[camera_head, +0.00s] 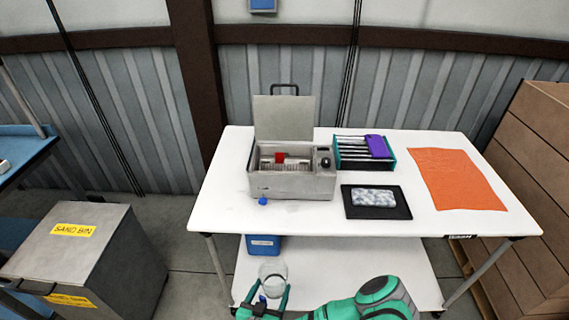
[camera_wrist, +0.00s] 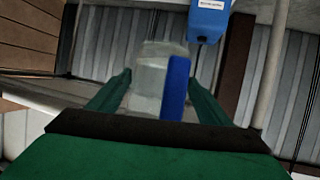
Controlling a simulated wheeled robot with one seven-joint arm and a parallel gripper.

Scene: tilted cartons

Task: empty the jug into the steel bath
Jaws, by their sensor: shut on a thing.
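The clear jug (camera_head: 272,268) is in front of the table's near edge, low in the head view. My gripper (camera_head: 270,290) is shut on it, with one green finger on each side. In the wrist view the jug (camera_wrist: 147,70) stands between the fingers (camera_wrist: 160,88), its blue handle (camera_wrist: 175,88) facing the camera. I cannot tell how much it holds. The steel bath (camera_head: 292,187) stands on the table at left of centre, its lid raised at the back. A red item (camera_head: 281,158) and a rack show inside. The jug is apart from the bath.
The white table (camera_head: 420,222) also bears a teal-edged rack with a purple cloth (camera_head: 378,146), a black tray (camera_head: 398,206) with a pale pack, and an orange mat (camera_head: 455,180). A small blue knob (camera_head: 263,201) lies before the bath. A sand bin (camera_head: 70,255) stands left.

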